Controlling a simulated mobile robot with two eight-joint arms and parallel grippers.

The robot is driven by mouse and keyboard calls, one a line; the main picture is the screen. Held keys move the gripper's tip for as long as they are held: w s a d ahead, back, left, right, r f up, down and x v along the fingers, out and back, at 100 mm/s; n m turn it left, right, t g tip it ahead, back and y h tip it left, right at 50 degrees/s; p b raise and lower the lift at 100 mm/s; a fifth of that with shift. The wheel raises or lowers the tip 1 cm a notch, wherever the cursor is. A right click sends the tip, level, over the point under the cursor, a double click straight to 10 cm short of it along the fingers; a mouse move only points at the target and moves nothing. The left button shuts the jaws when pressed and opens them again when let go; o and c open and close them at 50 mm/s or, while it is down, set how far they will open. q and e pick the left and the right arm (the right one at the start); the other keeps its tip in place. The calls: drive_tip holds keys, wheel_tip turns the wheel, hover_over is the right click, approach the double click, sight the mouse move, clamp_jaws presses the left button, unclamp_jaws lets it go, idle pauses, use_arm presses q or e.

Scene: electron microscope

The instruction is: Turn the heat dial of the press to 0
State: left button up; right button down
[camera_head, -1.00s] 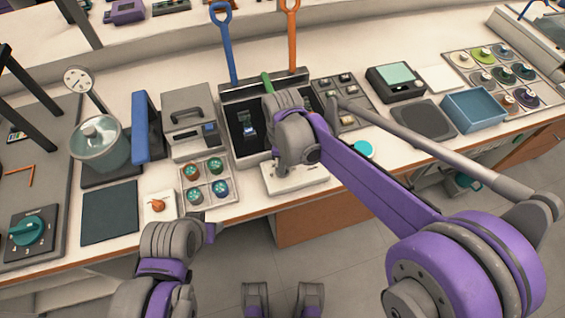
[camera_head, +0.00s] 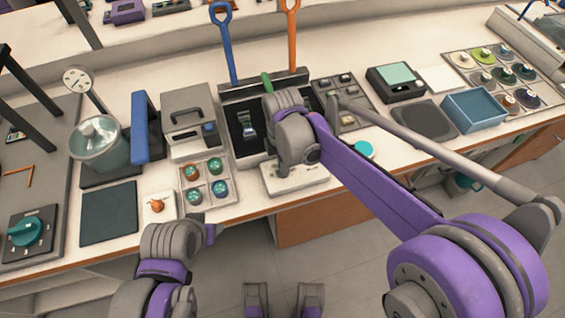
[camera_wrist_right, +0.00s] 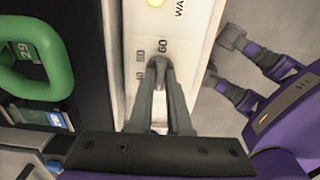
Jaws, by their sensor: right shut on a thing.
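The press (camera_head: 262,84) is a dark box with a green handle (camera_head: 267,84), which also shows in the right wrist view (camera_wrist_right: 22,82). A white front panel (camera_head: 290,186) carries printed numbers, with 50 and 60 readable beside the fingertips in the wrist view. My right gripper (camera_wrist_right: 160,66) points at this panel and is shut on the small grey heat dial, which the fingers mostly hide. In the head view the right gripper (camera_head: 284,168) is over the panel. My left arm is at the lower left, and its jaws do not show clearly.
Blue (camera_head: 223,45) and orange (camera_head: 292,40) handles stand upright behind the press. A tray of round jars (camera_head: 205,181) lies to its left and a teal lid (camera_head: 361,149) to its right. Another panel with a teal knob (camera_head: 28,230) is at far left.

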drive_tip(key=c, duration=0.9)
unclamp_jaws()
drive_tip(key=shift+o, duration=0.2)
wheel_tip(320, 180, up, 11)
drive_tip(key=p, duration=0.1)
drive_tip(key=s+d+f+m+t+p, duration=0.1)
drive_tip(key=s+d+m+t+p, duration=0.4)
drive_tip(key=s+d+m, duration=1.1)
drive_tip(key=d+m+p, duration=0.2)
drive_tip(key=m, duration=0.3)
drive_tip(key=shift+f+m, duration=0.3)
drive_tip(key=shift+m, duration=0.1)
